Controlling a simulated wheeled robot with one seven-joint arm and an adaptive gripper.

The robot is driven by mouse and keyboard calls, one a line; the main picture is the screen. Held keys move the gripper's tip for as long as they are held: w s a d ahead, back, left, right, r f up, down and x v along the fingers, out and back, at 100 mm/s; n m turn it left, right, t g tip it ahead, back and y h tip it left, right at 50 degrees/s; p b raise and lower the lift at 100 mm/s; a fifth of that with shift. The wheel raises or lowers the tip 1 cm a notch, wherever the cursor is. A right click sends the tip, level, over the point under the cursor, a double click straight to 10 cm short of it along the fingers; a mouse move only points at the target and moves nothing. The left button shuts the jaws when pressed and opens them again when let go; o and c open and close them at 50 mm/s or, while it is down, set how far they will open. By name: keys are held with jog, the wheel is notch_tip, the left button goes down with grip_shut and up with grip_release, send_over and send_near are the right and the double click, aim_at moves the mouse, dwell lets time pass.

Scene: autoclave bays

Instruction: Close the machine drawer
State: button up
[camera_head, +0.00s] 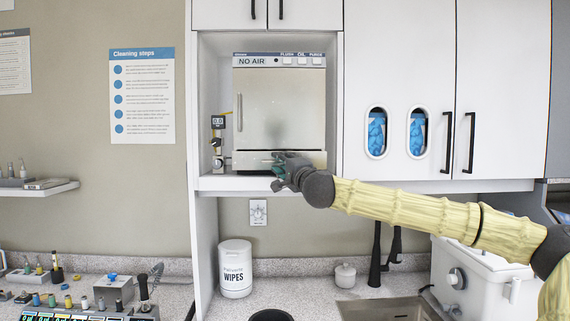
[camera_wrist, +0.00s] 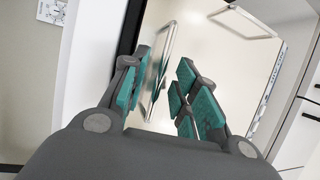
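A small gauge device (camera_head: 217,140) stands left of the machine in the bay. A white container (camera_head: 475,275) stands under my arm at right. The wall below the bay is mostly clear.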

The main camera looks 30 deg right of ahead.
grip_shut()
jog(key=w+d, duration=0.1)
jog(key=w+d+b, duration=0.1)
jog(key=w, duration=0.1)
jog(key=shift+c, duration=2.2)
grip_release()
jog(key=o, duration=0.4)
jog(key=shift+w+a, duration=0.1)
jog(key=shift+o, duration=0.2)
jog(key=v, duration=1.2)
